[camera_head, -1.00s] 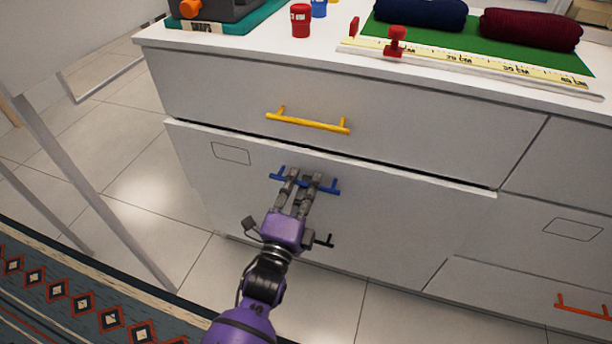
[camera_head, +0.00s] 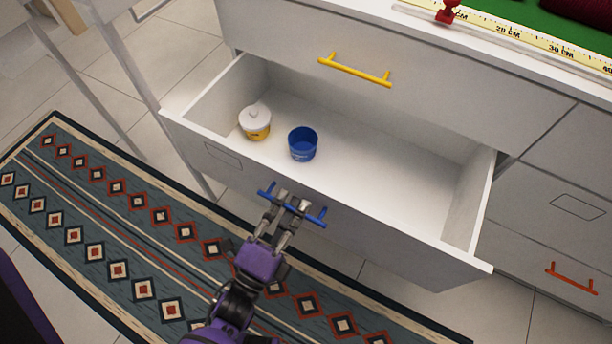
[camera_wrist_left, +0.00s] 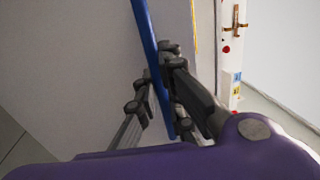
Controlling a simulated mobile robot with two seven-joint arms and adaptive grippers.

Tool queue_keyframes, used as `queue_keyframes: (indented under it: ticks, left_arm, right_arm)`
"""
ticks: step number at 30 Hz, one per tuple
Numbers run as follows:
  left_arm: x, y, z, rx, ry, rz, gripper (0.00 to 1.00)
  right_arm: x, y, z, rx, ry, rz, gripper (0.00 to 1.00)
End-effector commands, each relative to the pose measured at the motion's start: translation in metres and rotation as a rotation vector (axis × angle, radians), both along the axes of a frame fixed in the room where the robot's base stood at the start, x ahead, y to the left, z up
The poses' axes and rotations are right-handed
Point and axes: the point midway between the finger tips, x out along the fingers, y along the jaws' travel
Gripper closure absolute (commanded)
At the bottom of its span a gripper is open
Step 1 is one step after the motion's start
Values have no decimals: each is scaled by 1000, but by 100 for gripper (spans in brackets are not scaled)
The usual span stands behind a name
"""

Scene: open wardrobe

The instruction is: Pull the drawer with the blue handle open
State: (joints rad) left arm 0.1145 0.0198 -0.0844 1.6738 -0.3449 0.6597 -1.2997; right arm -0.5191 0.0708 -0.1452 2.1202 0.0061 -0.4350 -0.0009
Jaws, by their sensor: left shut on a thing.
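The drawer with the blue handle (camera_head: 400,222) stands well out from the cabinet, and its inside shows in the head view. The blue handle (camera_head: 314,218) is on its front panel. My left gripper (camera_head: 291,206) is shut on the blue handle near its middle. The left wrist view shows the blue handle (camera_wrist_left: 146,40) passing between the fingers (camera_wrist_left: 155,95). Inside the drawer are a blue cup (camera_head: 302,144) and a white-lidded yellow tub (camera_head: 255,122). My right gripper is not in view.
A closed drawer with a yellow handle (camera_head: 354,70) is above. A drawer with a red handle (camera_head: 572,278) is at the right. A patterned rug (camera_head: 130,215) lies on the floor below the open drawer. Grey posts (camera_head: 110,70) stand at the left.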

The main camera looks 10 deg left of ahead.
Motion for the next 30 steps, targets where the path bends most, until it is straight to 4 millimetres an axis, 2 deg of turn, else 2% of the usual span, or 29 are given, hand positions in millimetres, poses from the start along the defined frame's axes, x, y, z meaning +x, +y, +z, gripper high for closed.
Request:
queue_keyframes:
  ticks: [1,6,12,27,28,30]
  left_arm:
    - [-11,3,1,-1,2,1,100]
    - [-38,12,0,-1,2,1,100]
    - [-55,18,0,-2,1,1,100]
    - [-61,20,-1,-1,0,0,100]
    - [-61,20,-1,-1,1,0,89]
    - [-61,20,-1,-1,1,0,80]
  right_arm:
    - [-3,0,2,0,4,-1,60]
    - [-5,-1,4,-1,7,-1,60]
    - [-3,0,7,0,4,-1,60]
    - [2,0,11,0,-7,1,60]
    - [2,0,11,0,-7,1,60]
    - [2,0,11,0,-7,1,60]
